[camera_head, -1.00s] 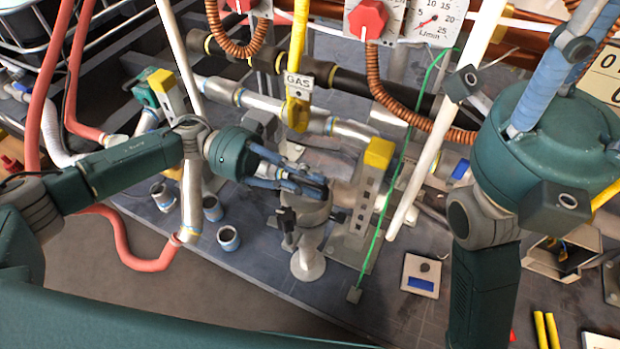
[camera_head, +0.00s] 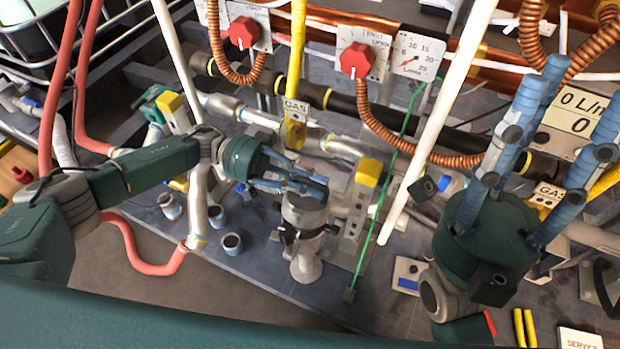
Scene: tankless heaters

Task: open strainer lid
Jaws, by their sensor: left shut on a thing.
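The strainer (camera_head: 304,214) is a grey, upright, round vessel with dark clamps at its sides, standing on a pale foot near the deck's front edge. My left gripper (camera_head: 322,188), with blue fingers, comes from the left and is shut at the top of the strainer. The fingers cover much of the top, so the lid and the exact grip on it are hard to make out. My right gripper (camera_head: 545,130) is at the right, its blue fingers spread apart and pointing up, open and empty, away from the strainer.
A yellow-topped grey post (camera_head: 368,175) stands close right of the strainer, with a green wire (camera_head: 384,200) beside it. A white pole (camera_head: 432,130) slants between my grippers. Several small cups (camera_head: 232,243) stand left on the deck. Red-knobbed panels (camera_head: 355,60) are behind.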

